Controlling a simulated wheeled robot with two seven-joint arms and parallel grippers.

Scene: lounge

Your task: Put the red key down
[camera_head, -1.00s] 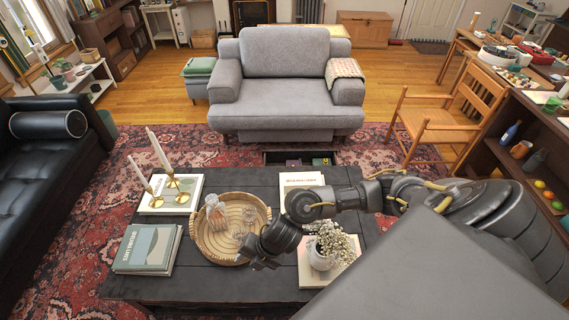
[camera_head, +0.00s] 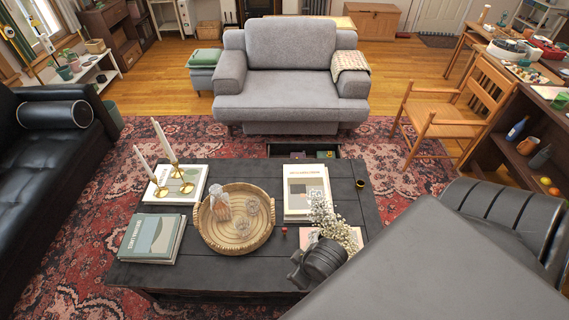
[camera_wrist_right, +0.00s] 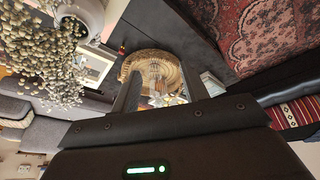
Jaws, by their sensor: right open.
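A small red object (camera_head: 284,230), which I take for the red key, is on the dark coffee table (camera_head: 262,275), just right of the wicker tray (camera_head: 204,232). It is too small to make out its shape. In the right wrist view, a small red spot (camera_wrist_right: 122,49) shows beside the tray. My right gripper (camera_wrist_right: 162,88) is open, with nothing between its fingers. In the head view its dark wrist (camera_head: 318,264) is near the table's front right, apart from the red object. My left gripper is not in view.
White flowers in a pot (camera_head: 335,230) stand close to my right wrist. The tray holds glassware. Books (camera_head: 306,192) lie behind the flowers, and green books (camera_head: 152,238) and brass candlesticks (camera_head: 178,178) are at left. An open drawer (camera_head: 285,150) shows at the table's far side.

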